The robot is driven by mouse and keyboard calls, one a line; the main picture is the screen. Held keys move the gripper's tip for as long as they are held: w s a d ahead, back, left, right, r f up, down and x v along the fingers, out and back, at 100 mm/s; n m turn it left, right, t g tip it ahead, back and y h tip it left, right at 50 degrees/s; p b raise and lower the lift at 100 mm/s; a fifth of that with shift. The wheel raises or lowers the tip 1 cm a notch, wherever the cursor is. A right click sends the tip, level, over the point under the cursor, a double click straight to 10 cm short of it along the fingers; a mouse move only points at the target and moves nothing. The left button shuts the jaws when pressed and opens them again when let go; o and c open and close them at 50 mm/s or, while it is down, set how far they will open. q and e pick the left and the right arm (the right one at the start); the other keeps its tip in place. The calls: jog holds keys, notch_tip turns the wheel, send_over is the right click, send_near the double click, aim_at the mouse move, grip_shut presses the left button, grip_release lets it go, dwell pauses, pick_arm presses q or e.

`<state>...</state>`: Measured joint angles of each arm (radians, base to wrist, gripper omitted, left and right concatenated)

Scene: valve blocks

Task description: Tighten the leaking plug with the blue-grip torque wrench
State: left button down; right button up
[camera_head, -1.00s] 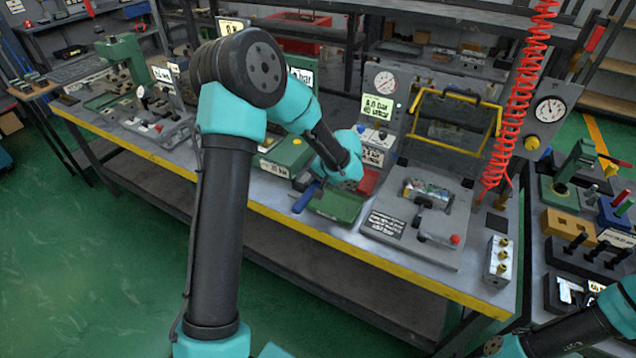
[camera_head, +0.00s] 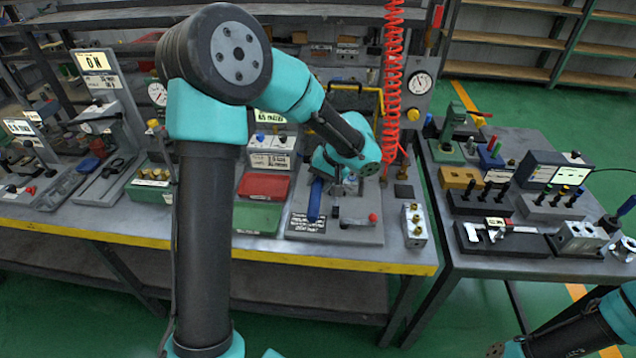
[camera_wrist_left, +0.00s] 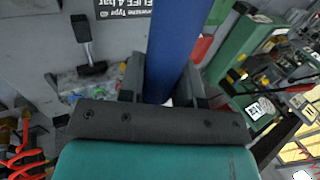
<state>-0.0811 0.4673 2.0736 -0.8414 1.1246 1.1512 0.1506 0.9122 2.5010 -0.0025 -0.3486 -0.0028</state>
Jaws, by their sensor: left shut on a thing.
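My left gripper (camera_head: 338,188) is shut on the blue grip of the torque wrench (camera_head: 314,200) and holds it over the grey test fixture (camera_head: 360,235). In the left wrist view the blue grip (camera_wrist_left: 180,45) runs between the fingers. The wrench's far end is hidden. The fixture has a clamp lever with a red knob (camera_head: 373,218); its middle is mostly covered by my gripper. I cannot tell which plug leaks. My right gripper (camera_head: 496,349) is low at the bottom right, its fingers unclear.
A red tray (camera_head: 264,185) and a green tray (camera_head: 257,218) lie left of the fixture. A red coiled hose (camera_head: 391,80) hangs behind it beside a pressure gauge (camera_head: 419,83). A second bench (camera_head: 470,262) with tools stands to the right, across a gap.

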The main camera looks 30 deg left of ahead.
pick_arm(q)
jog(key=shift+w+d+r, duration=0.1)
jog(key=shift+d+r, duration=0.1)
jog(key=shift+d, duration=0.25)
jog(key=shift+f, duration=0.15)
jog(key=shift+f, duration=3.55)
jog(key=shift+a, duration=0.15)
jog(key=shift+s+a+m+t, duration=0.2)
jog(key=shift+s+a+m, duration=0.05)
jog(key=shift+a+m, duration=0.3)
jog(key=shift+s+a+m+t, duration=0.2)
jog(key=shift+a+m, duration=0.25)
jog(key=shift+a, duration=0.05)
jog(key=shift+a, duration=0.15)
